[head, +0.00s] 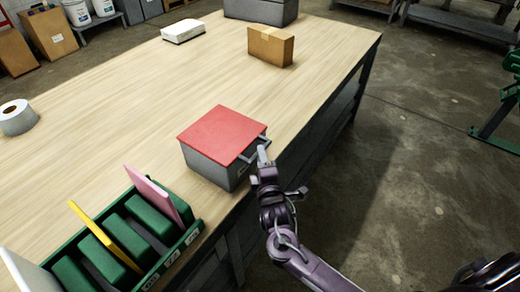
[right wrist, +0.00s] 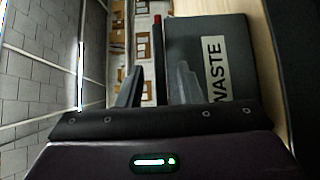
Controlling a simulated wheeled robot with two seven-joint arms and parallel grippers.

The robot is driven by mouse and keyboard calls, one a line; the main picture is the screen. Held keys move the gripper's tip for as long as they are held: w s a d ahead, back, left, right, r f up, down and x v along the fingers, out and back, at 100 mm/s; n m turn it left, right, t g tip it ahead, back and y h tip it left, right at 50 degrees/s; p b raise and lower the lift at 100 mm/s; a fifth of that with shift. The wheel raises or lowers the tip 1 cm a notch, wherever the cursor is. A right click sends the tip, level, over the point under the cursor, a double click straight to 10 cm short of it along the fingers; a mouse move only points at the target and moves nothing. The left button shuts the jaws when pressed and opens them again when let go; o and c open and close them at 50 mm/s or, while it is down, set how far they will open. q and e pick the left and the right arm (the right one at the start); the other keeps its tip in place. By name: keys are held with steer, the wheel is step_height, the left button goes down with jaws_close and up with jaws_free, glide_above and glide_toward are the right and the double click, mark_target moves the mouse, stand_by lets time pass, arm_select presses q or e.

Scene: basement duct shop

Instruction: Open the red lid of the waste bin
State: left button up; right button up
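The waste bin (head: 207,168) is a grey box near the table's right edge, with its flat red lid (head: 222,133) closed. A grey bar handle (head: 250,153) sticks out from the lid's right side. My right gripper (head: 264,156) is at this handle. In the right wrist view the bin front shows its sideways WASTE label (right wrist: 215,70), with a sliver of red lid (right wrist: 157,19) beside it. The right fingers (right wrist: 158,88) stand apart, with a dark strip, seemingly the handle, between or behind them; I cannot tell whether they touch it.
A green rack (head: 165,250) with upright panels stands left of the bin in front. A cardboard box (head: 270,46), a white box (head: 183,31) and a tape roll (head: 17,117) lie farther off. The table (head: 120,100) behind the bin is clear.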

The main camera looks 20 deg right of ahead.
steer(key=shift+w+d, duration=0.1)
steer(key=shift+w, duration=1.3)
jaws_close()
